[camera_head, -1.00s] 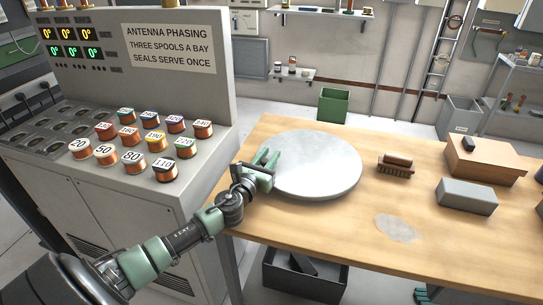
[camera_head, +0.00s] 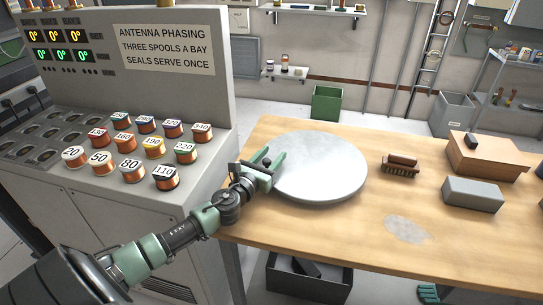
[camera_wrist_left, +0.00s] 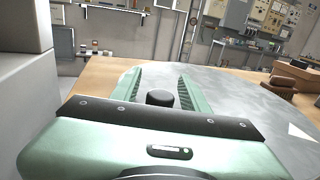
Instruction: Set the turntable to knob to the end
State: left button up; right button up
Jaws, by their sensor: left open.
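The turntable (camera_head: 325,165) is a round grey disc lying flat on the wooden table. My left gripper (camera_head: 271,158) is at its left edge, with its two green fingers apart. In the left wrist view a short black knob (camera_wrist_left: 160,97) shows between the ridged fingers of my open left gripper (camera_wrist_left: 160,85). The gripper body hides the knob's base, and I cannot tell whether a finger touches it. The turntable (camera_wrist_left: 240,95) fills the right there, with a pale triangular mark. A green ridged piece (camera_head: 431,294) at the bottom edge may be my right gripper; its state is unclear.
A grey console (camera_head: 175,65) with numbered copper spools (camera_head: 130,170) stands left of the table. A brown ribbed block (camera_head: 400,165), a grey box (camera_head: 472,194) and a wooden box (camera_head: 487,155) lie on the right. The table's front middle is mostly clear.

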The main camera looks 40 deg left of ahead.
aim_at(265, 164)
pick_arm(q)
jog(key=shift+s+d, duration=0.25)
jog(key=shift+s, duration=1.7)
jog(key=shift+s+d, duration=0.2)
jog(key=shift+s, duration=1.75)
